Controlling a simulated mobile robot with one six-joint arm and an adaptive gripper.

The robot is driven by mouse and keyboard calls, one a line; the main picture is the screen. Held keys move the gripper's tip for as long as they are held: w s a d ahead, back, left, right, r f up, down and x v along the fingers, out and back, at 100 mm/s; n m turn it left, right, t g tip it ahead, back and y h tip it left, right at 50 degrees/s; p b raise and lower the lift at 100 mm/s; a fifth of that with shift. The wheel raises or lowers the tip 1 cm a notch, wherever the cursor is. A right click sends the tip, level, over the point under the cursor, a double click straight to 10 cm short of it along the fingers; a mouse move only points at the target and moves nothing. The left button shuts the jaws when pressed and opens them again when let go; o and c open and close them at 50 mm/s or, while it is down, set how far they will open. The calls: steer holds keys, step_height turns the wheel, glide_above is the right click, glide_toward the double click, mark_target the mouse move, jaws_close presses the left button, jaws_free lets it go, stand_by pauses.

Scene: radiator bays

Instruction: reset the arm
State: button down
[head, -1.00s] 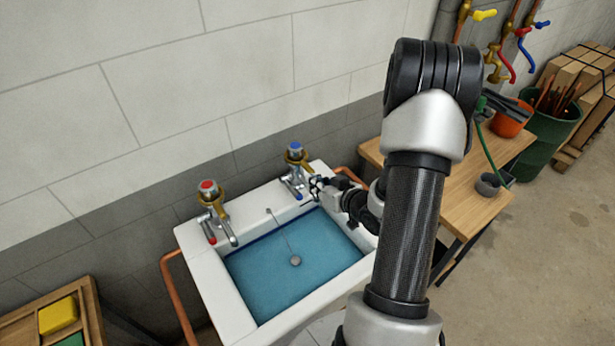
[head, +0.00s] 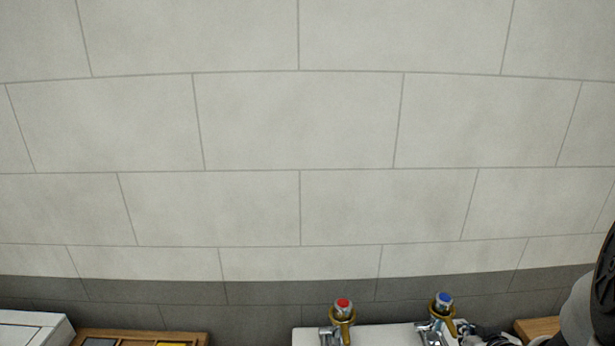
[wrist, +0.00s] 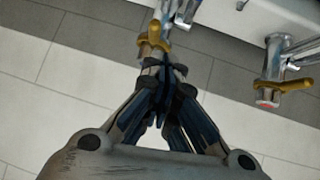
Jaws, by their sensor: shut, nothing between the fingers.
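My gripper (wrist: 163,75) is shut and empty in the wrist view, its fingertips together right by a tap with a brass collar (wrist: 152,42). I cannot tell if they touch it. In the head view, part of my gripper (head: 483,332) shows at the bottom edge, just right of the blue-capped tap (head: 443,303). My arm (head: 590,305) is cut off at the lower right corner, so most of its pose is hidden.
The red-capped tap (head: 343,308) stands left of the blue one on the white sink (head: 305,337). It also shows in the wrist view (wrist: 268,98). A wooden tray (head: 200,338) is at lower left. The block wall (head: 300,120) fills the rest.

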steer(key=s+a+r+g+h, duration=0.1)
steer(key=s+a+r+g, duration=0.35)
steer(key=a+r, duration=0.85)
steer(key=s+a+r+y, duration=0.1)
steer(key=s+a+y, duration=0.2)
steer(key=s+a, duration=0.8)
steer(key=s+g, duration=0.1)
steer(key=s, duration=0.3)
steer(key=shift+s+a+r+n, duration=0.3)
steer(key=shift+r+n, duration=0.05)
steer(key=shift+n, duration=0.05)
steer(key=c, duration=2.3)
jaws_free()
